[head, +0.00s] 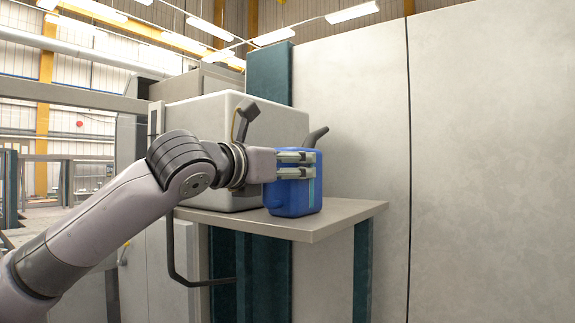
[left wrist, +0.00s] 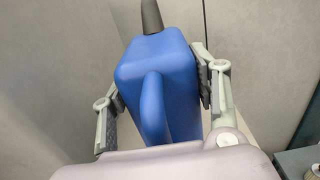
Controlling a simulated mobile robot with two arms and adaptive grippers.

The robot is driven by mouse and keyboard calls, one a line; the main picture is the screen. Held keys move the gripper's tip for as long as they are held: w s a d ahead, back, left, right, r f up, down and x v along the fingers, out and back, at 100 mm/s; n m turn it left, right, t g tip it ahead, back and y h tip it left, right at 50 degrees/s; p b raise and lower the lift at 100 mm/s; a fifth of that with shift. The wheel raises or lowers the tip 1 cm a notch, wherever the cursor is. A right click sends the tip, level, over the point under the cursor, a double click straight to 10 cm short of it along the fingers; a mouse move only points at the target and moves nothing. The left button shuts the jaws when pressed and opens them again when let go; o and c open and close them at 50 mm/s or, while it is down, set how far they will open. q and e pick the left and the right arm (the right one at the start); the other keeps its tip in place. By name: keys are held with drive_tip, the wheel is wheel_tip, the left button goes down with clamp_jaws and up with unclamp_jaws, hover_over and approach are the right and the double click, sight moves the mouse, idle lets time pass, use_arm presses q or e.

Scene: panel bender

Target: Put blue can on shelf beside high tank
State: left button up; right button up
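The blue can (head: 290,197), with a dark spout and a lighter stripe, stands upright near the right part of the grey shelf (head: 338,215). Its base appears to touch the shelf. A large whitish tank (head: 200,112) with rounded edges stands on the shelf just left of and behind the can. My left gripper (head: 298,165) has its fingers on both sides of the can's upper body. In the left wrist view, the blue can (left wrist: 180,72) sits between both finger pads, which appear to touch it. Its handle faces my wrist. My right gripper is out of view.
A tall pale panel wall (head: 480,150) rises behind and right of the shelf. A dark teal post (head: 270,75) stands behind the tank. The shelf's right front corner is bare. A dark bent bar (head: 172,250) hangs below the shelf's left side.

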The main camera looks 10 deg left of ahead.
use_arm(q)
drive_tip(key=o, duration=0.4)
drive_tip(key=shift+o, duration=0.2)
drive_tip(key=shift+s+a, duration=0.1)
drive_tip(key=shift+s, duration=0.05)
drive_tip(key=b+v, duration=0.4)
drive_tip(key=v, duration=0.7)
drive_tip(key=shift+s+b, duration=0.3)
drive_tip(key=shift+b, duration=0.1)
drive_tip(key=shift+a, duration=0.1)
